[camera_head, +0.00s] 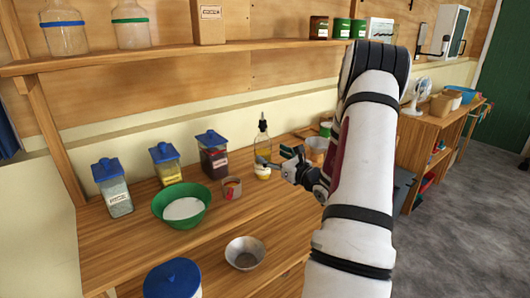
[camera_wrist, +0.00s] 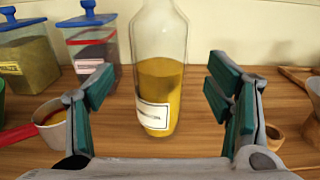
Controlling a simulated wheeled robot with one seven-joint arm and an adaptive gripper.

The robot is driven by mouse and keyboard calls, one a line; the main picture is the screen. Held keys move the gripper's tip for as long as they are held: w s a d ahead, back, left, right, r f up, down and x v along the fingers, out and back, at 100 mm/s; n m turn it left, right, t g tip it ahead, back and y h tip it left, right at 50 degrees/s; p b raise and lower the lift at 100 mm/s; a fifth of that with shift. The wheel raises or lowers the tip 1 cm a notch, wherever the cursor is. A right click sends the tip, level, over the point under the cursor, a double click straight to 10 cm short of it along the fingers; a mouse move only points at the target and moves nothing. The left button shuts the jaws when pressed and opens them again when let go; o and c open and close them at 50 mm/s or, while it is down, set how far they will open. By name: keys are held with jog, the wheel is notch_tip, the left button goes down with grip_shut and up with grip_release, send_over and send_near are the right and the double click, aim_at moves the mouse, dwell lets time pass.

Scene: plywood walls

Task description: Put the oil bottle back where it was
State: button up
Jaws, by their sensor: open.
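The oil bottle (camera_head: 262,146) is clear glass with a dark spout and yellow oil inside. It stands upright on the wooden counter (camera_head: 130,255), near the wall. In the wrist view the bottle (camera_wrist: 160,75) is in the middle, with a white label facing me; its top is cut off.
Blue-lidded jars (camera_head: 213,155) stand left of the bottle. A cup with a red handle (camera_wrist: 45,123) is near my left finger. A green bowl (camera_head: 182,206) and a metal bowl (camera_head: 245,253) are nearer the front. A shelf (camera_head: 180,57) runs above.

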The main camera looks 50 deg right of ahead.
jog(key=v, duration=0.6)
jog(key=w+a+r+n+g+y, duration=0.1)
jog(key=w+a+r+n+y, duration=0.3)
jog(key=a, duration=0.5)
jog(key=w+a+r+n+y, duration=0.3)
jog(key=a+n+y, duration=0.2)
jog(key=a, duration=0.3)
jog(key=s+a+r+n+g+y, duration=0.25)
jog(key=a+n+g, duration=0.2)
jog(key=a, duration=0.45)
jog(key=s+a+r+n+g+y, duration=0.1)
jog(key=a+n+g+y, duration=0.2)
jog(key=a+n, duration=0.5)
jog(key=s+a+n+g+h, duration=0.3)
jog(key=s+a+n+g, duration=0.45)
jog(key=s+a, duration=0.5)
jog(key=s+d+n+t+h, duration=0.2)
jog(key=s+d+n+h, duration=0.1)
jog(key=s+n+h, duration=0.4)
jog(key=shift+s+d+r+n, duration=0.25)
jog(key=shift+s+r+n, duration=0.2)
jog(key=shift+n, duration=0.95)
jog(key=shift+r, duration=0.1)
